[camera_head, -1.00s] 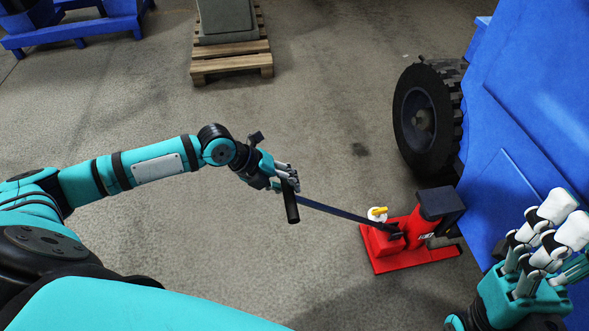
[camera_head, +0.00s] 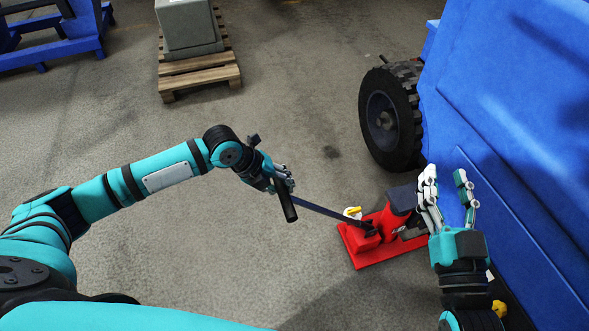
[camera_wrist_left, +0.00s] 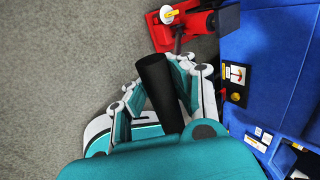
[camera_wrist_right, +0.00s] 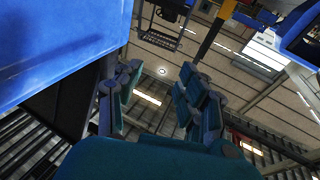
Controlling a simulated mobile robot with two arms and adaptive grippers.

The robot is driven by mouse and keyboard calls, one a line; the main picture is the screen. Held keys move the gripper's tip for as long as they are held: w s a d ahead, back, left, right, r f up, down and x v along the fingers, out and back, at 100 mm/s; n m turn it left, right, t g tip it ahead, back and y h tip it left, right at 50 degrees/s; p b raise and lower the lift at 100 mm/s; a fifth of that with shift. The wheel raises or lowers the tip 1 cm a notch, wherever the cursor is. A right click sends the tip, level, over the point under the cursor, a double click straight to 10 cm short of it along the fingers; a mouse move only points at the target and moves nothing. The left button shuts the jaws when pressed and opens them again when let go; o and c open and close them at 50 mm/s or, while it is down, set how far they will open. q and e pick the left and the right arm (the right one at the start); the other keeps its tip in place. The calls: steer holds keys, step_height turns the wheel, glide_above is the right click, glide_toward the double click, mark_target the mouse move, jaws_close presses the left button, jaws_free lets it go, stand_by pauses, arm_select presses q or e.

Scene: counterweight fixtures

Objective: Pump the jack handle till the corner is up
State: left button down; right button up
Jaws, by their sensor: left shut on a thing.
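The red jack (camera_head: 372,243) stands on the floor beside the blue machine (camera_head: 510,130), its dark head close to the machine's lower side. Its dark handle bar (camera_head: 325,209) runs up and left to a black grip (camera_head: 288,205). My left gripper (camera_head: 282,183) is shut on the jack handle at this grip. In the left wrist view the grip (camera_wrist_left: 158,90) lies between the fingers, with the jack (camera_wrist_left: 180,30) beyond. My right gripper (camera_head: 447,192) is open and empty, fingers up, in front of the machine's side. In the right wrist view its fingers (camera_wrist_right: 157,100) are spread with nothing between them.
A black wheel (camera_head: 390,117) of the machine stands behind the jack. A grey block (camera_head: 188,25) sits on a wooden pallet (camera_head: 200,76) at the back. A blue stand (camera_head: 60,42) is at the far left. The floor between is clear.

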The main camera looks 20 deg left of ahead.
arm_select(q)
steer(key=shift+g+y, duration=0.3)
steer(key=shift+y, duration=0.2)
steer(key=w+d+r+p, duration=0.1)
steer(key=p, duration=0.1)
steer(key=w+d+r+p, duration=0.1)
steer(key=r+p, duration=0.1)
steer(key=shift+d+r, duration=0.1)
steer(key=shift+d, duration=0.3)
arm_select(e)
steer(key=s+d+f+g+h, duration=0.1)
steer(key=s+f+g, duration=0.3)
steer(key=f, duration=0.4)
steer(key=s+d+f+g+h, duration=0.2)
steer(key=s+d+f+g, duration=0.1)
steer(key=f+g, duration=0.4)
steer(key=shift+s+d+f+m, duration=0.3)
steer(key=shift+s+f, duration=0.15)
steer(key=shift+s, duration=0.1)
steer(key=shift+w+a, duration=0.1)
